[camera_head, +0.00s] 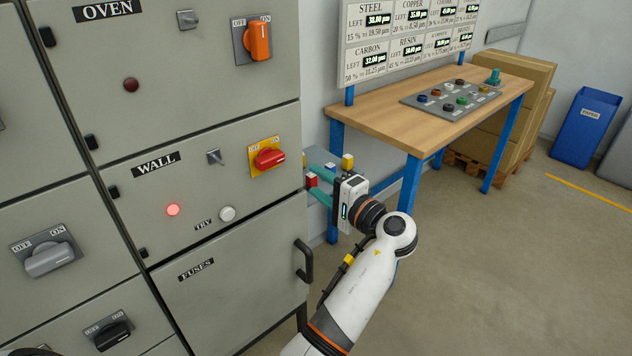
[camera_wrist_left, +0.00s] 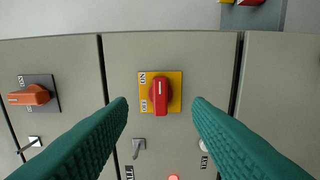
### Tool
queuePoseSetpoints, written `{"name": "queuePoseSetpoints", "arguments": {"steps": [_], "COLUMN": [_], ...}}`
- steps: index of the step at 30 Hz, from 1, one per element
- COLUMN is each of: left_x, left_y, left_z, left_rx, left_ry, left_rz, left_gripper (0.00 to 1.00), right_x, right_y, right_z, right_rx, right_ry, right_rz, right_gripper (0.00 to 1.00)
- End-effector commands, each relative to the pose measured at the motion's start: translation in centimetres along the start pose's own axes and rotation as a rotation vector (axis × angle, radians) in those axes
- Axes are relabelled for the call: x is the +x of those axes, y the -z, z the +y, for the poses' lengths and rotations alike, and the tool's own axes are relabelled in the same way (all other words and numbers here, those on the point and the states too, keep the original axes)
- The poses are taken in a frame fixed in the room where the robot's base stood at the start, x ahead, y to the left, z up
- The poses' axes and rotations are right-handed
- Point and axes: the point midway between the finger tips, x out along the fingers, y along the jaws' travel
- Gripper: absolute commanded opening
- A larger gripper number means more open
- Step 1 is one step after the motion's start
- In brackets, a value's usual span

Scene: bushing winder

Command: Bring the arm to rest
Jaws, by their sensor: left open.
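My left gripper (camera_head: 310,181) is open and empty, with its teal fingers pointing at the cabinet front near the WALL panel. The red rotary switch (camera_head: 270,159) on its yellow plate is to the upper left of the fingers. In the left wrist view the red switch (camera_wrist_left: 161,95) shows beyond and between the two open fingertips (camera_wrist_left: 160,103), apparently apart from them. The arm reaches in from the bottom of the head view. My right gripper is not in view.
The grey cabinet (camera_head: 240,300) has an orange OVEN switch (camera_head: 258,42), a lit red lamp (camera_head: 172,210) and a protruding door handle (camera_head: 304,260) near my arm. A wooden workbench (camera_head: 385,105) stands behind my gripper. The floor (camera_head: 500,270) at the right is clear.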

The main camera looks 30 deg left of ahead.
Motion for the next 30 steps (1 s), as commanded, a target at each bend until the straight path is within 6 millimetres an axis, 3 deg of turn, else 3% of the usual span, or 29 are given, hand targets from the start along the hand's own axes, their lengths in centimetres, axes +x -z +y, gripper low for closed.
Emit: {"name": "queuePoseSetpoints", "arguments": {"steps": [10, 14, 17, 23, 26, 30], "left_x": [0.1, 0.2, 0.3, -1.1, -2.5, -5.2], "left_y": [0.0, -0.7, -1.7, -2.0, -0.3, 3.7], "left_z": [-0.1, -2.4, -7.4, -22.4, -29.8, -39.5], "left_rx": [0.001, 0.031, 0.087, 0.193, 0.221, 0.231], "left_ry": [0.001, 0.027, 0.092, 0.333, 0.474, 0.686], "left_rz": [-0.001, -0.041, -0.125, -0.332, -0.404, -0.466], "left_gripper": [0.45, 0.45, 0.45, 0.45, 0.45, 0.45], "right_x": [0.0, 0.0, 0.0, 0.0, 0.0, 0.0], "right_y": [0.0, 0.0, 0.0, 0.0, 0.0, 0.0], "right_z": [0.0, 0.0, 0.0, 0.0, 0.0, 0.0], "right_rx": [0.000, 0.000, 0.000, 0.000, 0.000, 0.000], "right_ry": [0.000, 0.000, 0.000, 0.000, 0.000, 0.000], "right_rz": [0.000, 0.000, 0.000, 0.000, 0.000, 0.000], "right_gripper": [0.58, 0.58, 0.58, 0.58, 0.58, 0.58]}}
